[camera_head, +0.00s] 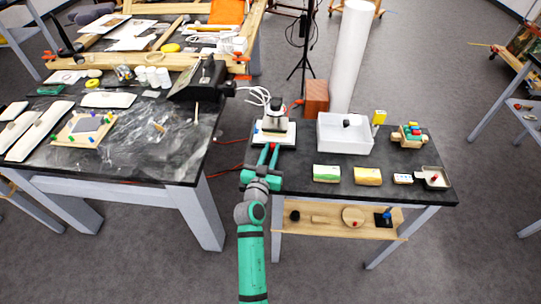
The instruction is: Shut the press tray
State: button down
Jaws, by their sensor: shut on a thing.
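The press (274,127) is a small device with a white base and a dark and pale upper part. It stands at the back left of the small black-topped table. My gripper (268,154), with green fingers, reaches it from the front. Its fingers are shut at the front edge of the press base, on what appears to be the front of the press tray. The fingers hide most of that spot. How far out the tray stands is too small to tell.
A white open bin (345,146) stands right of the press, with a reddish-brown block (316,97) behind. Green (326,173) and yellow (367,176) boxes lie at the front. A small dark tray (433,178) sits at the right corner. A larger cluttered table (150,175) stands left.

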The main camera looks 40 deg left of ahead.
jog(key=c, duration=1.6)
grip_release()
jog(key=shift+w+a, duration=0.1)
jog(key=shift+a, duration=0.05)
jog(key=v, duration=1)
jog(key=shift+s+d, duration=0.2)
jog(key=shift+s, duration=0.15)
jog(key=shift+s, duration=0.1)
